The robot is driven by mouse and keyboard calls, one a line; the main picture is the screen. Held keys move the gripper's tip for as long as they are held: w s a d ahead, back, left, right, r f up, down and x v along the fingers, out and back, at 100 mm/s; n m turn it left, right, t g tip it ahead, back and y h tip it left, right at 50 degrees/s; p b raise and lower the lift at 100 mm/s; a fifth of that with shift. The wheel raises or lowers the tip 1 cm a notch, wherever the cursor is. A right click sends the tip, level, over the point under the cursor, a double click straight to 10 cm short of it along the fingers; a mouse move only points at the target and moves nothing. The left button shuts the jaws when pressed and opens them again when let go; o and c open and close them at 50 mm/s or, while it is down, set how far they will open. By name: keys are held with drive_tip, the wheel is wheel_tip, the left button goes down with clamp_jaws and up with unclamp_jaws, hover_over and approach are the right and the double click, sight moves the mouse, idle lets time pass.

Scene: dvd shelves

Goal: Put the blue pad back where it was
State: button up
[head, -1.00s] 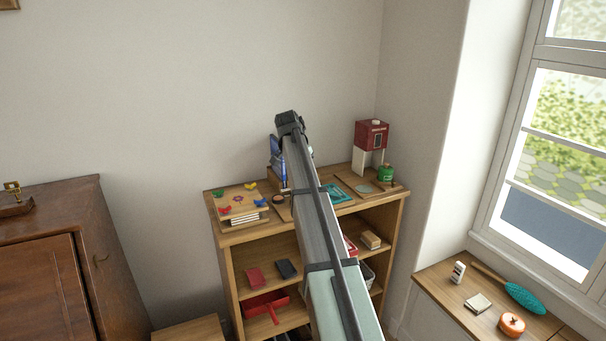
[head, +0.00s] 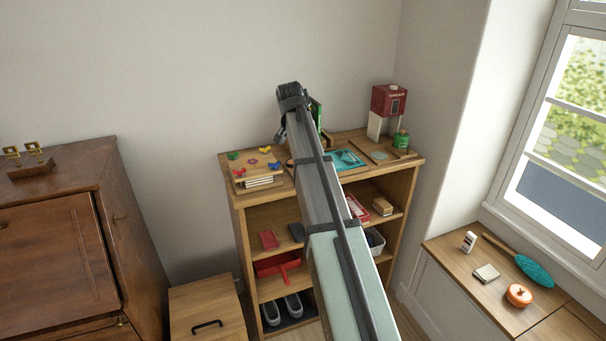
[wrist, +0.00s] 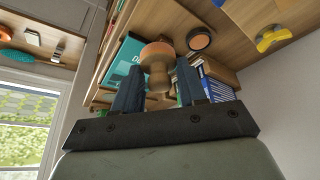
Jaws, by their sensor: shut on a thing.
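My gripper (wrist: 160,68) shows two dark blue fingers in the wrist view. They are closed around an orange-brown wooden knob-shaped piece (wrist: 156,53), with its narrow stem towards me. I see no blue face on this piece and cannot tell whether it is the pad. A flat teal item (head: 348,159) lies on the shelf top; a teal cover also shows beside the left finger (wrist: 122,62). A round dark-rimmed tin with a brown middle (wrist: 200,38) sits on the wood beyond the fingers. In the head view my arm hides the fingertips and part of the shelf top.
Blue-striped books (wrist: 217,82) stand near the right finger. Something upright and green (head: 316,111) rises behind my arm. A board with coloured pieces (head: 254,168) lies left on the shelf top. A red-and-white box (head: 389,101) and green tin (head: 401,141) stand right.

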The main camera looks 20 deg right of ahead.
drive_tip(key=shift+f, duration=4.55)
drive_tip(key=shift+f, duration=0.15)
drive_tip(key=o, duration=1)
drive_tip(key=v, duration=1.2)
drive_tip(key=shift+w, duration=0.1)
drive_tip(key=shift+o, duration=0.5)
drive_tip(key=shift+d, duration=0.1)
